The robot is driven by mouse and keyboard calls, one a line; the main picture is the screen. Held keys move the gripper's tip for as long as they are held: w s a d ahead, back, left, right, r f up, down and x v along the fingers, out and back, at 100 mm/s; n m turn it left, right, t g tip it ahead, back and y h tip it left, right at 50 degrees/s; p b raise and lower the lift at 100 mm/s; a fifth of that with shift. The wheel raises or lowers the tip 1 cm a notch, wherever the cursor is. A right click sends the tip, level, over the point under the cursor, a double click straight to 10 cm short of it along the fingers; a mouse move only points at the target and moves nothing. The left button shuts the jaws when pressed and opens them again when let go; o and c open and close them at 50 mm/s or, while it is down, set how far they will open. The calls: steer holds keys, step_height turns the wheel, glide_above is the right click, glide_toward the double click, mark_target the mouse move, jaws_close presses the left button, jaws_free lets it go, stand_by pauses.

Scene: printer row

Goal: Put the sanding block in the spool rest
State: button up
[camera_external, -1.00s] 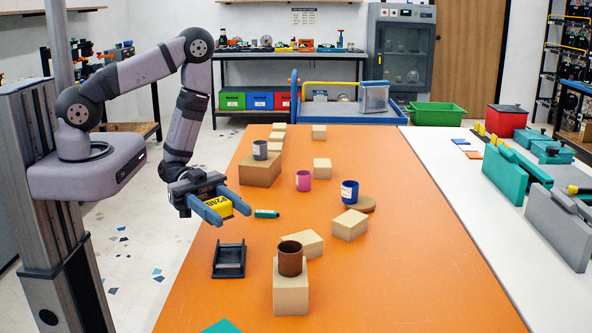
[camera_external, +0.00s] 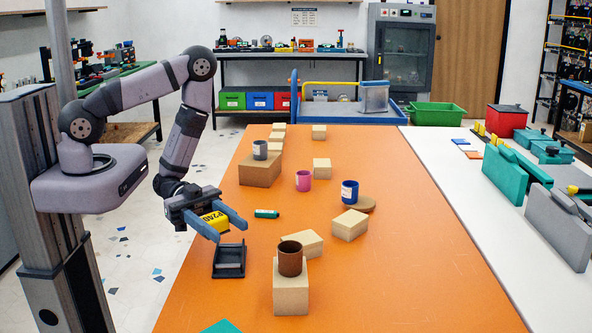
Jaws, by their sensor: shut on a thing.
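The sanding block (camera_external: 214,222) is yellow with dark "P240" lettering. My gripper (camera_external: 229,229) is shut on it, with a blue-grey finger on each side. The gripper holds the block tilted, above the orange table's left edge. The spool rest (camera_external: 229,261) is a black open frame lying on the table, just below and slightly right of the gripper in the picture. It looks empty. The block appears apart from the rest, up and to the left of it.
A brown cup (camera_external: 290,259) stands on a wooden block (camera_external: 291,292) right of the rest. Another wooden block (camera_external: 302,243) lies close by. A green marker-like item (camera_external: 267,213) lies right of the gripper. The orange table (camera_external: 400,270) is clear at the front right.

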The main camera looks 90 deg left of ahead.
steer(key=shift+f, duration=0.3)
steer(key=shift+f, duration=0.1)
steer(key=shift+f, duration=1.8)
steer(key=shift+f, duration=0.15)
steer(key=o, duration=1.1)
steer(key=shift+c, duration=0.2)
steer(key=shift+r, duration=0.2)
